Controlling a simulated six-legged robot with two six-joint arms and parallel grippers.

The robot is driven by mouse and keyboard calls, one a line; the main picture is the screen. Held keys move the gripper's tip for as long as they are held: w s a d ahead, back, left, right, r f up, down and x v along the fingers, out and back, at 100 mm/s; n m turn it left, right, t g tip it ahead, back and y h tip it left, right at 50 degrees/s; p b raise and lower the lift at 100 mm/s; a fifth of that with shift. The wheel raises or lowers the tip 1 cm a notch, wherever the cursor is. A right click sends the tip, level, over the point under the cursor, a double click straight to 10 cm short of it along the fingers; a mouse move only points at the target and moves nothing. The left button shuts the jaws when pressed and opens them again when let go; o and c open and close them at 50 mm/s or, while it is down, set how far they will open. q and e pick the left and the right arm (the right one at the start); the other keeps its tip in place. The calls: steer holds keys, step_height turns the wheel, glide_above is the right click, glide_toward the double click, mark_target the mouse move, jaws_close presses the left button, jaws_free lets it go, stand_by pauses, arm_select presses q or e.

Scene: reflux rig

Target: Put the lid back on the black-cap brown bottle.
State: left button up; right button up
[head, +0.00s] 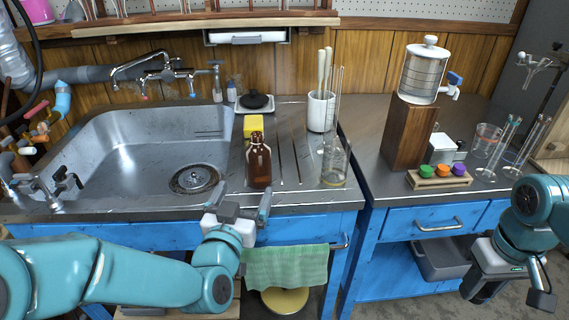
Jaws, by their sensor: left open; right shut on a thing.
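The brown bottle (259,165) stands upright on the steel drainboard near the front edge, right of the sink basin. Its neck shows brown to the top, with no black cap on it. My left gripper (244,194) is open and empty at the counter's front edge, just below and in front of the bottle in the picture, apart from it. My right gripper (512,292) is at the bottom right, in front of the right-hand cabinet and well away from the bottle. It is shut on a dark thing, mostly hidden, whose identity I cannot tell.
A glass beaker (334,168) with tall rods stands right of the bottle. A yellow sponge (253,127) and a black round dish (256,101) are behind it. A white cup (321,110) is further back. A wooden rack with coloured caps (443,179) sits on the right counter.

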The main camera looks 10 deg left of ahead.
mark_target(255, 170)
arm_select(q)
steer(key=w, duration=0.6)
steer(key=shift+w+b, duration=0.15)
steer(key=shift+b, duration=0.15)
arm_select(e)
steer(key=shift+f, duration=0.35)
arm_select(q)
steer(key=shift+w, duration=0.25)
steer(key=shift+w, duration=0.1)
steer(key=w, duration=0.5)
steer(key=shift+a+r+b, duration=0.1)
steer(key=shift+r+b, duration=0.05)
steer(key=shift+b, duration=0.25)
arm_select(e)
steer(key=shift+f, duration=0.35)
arm_select(q)
steer(key=c, duration=1.2)
steer(key=shift+r, duration=0.15)
